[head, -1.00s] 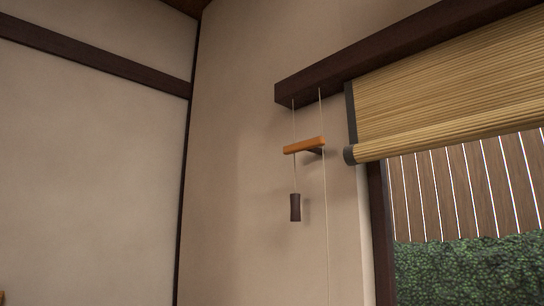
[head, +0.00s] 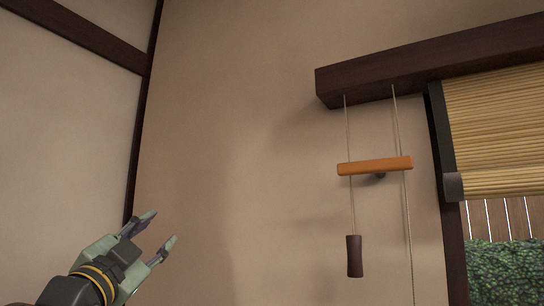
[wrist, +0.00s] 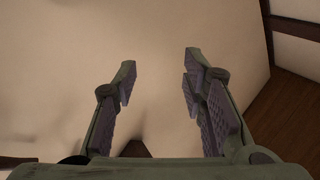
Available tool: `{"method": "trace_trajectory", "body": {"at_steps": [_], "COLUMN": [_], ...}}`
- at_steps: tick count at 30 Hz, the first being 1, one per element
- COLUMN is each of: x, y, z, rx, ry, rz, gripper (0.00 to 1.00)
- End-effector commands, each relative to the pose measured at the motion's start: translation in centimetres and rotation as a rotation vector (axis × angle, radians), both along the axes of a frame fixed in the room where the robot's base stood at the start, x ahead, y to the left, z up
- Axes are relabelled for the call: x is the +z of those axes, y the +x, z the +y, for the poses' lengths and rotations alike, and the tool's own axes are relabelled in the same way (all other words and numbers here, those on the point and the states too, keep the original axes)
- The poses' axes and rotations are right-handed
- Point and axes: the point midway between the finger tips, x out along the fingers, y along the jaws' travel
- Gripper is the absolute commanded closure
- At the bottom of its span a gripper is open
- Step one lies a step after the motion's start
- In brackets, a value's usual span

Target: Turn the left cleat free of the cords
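The left cleat (head: 375,166) is an orange wooden bar on the wall, lying nearly level on a short dark mount. Two thin cords hang from the dark headrail (head: 350,84) and pass the cleat, one near each end. The left cord (head: 351,205) ends in a dark wooden pull (head: 354,256). The right cord (head: 408,230) runs down out of view. My gripper (head: 160,232) is at the lower left of the head view, well left of and below the cleat. It is open and empty, as the wrist view (wrist: 157,75) also shows.
The rolled bamboo blind (head: 495,125) hangs at the right, with a window showing hedge (head: 510,270) below it. The plain wall (head: 230,130) between my gripper and the cleat is clear. A dark corner post (head: 142,130) stands at the left.

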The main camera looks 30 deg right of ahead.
Motion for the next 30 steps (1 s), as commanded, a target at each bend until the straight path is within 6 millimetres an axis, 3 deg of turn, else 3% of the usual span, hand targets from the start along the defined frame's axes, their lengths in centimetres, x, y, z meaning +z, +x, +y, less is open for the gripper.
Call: {"method": "trace_trajectory", "body": {"at_steps": [1,3,6,9,12,15,18,30], "x": [3.5,6.2,8.9,10.5,11.3,11.5,11.6,11.8], "y": [-3.0,-7.2,-13.4,-18.9,-22.7,-24.7,-25.3,-24.6], "z": [-4.3,-9.1,-14.0,-16.8,-18.1,-18.7,-19.5,-26.4], "rx": [-0.092,-0.207,-0.343,-0.444,-0.507,-0.54,-0.553,-0.552], "ry": [0.1,0.248,0.436,0.579,0.673,0.722,0.74,0.737], "rz": [-0.053,-0.13,-0.255,-0.377,-0.468,-0.518,-0.535,-0.533], "gripper": [0.62,0.62,0.62,0.62,0.62,0.62,0.62,0.62]}}
